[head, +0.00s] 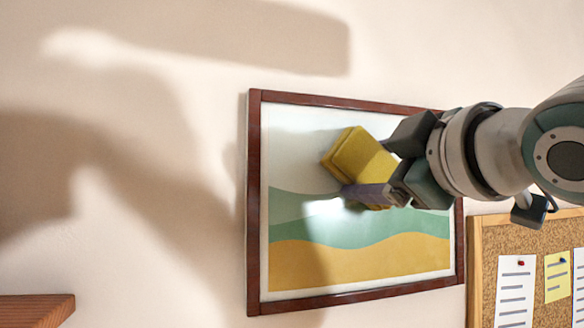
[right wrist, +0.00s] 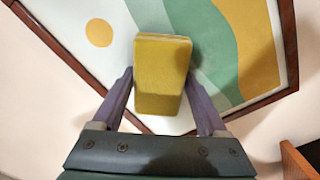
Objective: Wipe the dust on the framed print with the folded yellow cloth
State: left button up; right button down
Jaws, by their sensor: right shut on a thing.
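The framed print (head: 345,265) hangs on the wall in a dark red-brown frame, with green and yellow wave shapes; it also fills the top of the right wrist view (right wrist: 240,55). My right gripper (head: 375,172) is shut on the folded yellow cloth (head: 358,152) in front of the middle of the print. In the right wrist view the cloth (right wrist: 162,75) sits between the two purple-grey fingers. I cannot tell whether the cloth touches the print. A pale hazy area shows on the upper print, and the arm hides its right part. My left gripper is not in view.
A cork board (head: 484,245) with pinned notes hangs just right of the print. A brown wooden ledge (head: 35,310) juts in at the lower left. The wall left of the print is bare, with large shadows on it.

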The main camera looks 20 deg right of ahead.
jog(key=shift+d, duration=1.75)
jog(key=shift+w+d, duration=0.2)
jog(key=shift+d, duration=1.6)
pick_arm(q)
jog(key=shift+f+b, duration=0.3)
jog(key=shift+b, duration=0.05)
pick_arm(e)
jog(key=s, duration=0.6)
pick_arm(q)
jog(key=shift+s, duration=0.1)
pick_arm(e)
jog(key=shift+s, duration=0.1)
